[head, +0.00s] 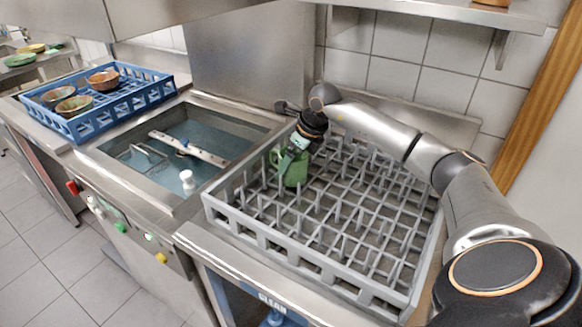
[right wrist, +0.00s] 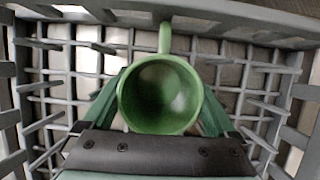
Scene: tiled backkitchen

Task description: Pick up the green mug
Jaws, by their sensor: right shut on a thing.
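The green mug (head: 294,170) stands upright in the back left part of the grey dish rack (head: 262,236) in the head view. In the right wrist view I look down into the mug (right wrist: 160,98), with its handle (right wrist: 165,38) pointing to the top of the picture. My right gripper (head: 296,146) comes down on the mug from above. In the right wrist view its fingers (right wrist: 160,95) lie on the left and right sides of the mug, shut on it. The lower ends of the fingers are partly hidden. My left gripper does not show in either view.
Rows of upright grey pegs surround the mug. A steel sink (head: 135,178) with bluish water lies left of the rack. A blue rack (head: 80,122) with several bowls stands farther left. A tiled wall (head: 400,50) and a shelf (head: 450,12) close off the back.

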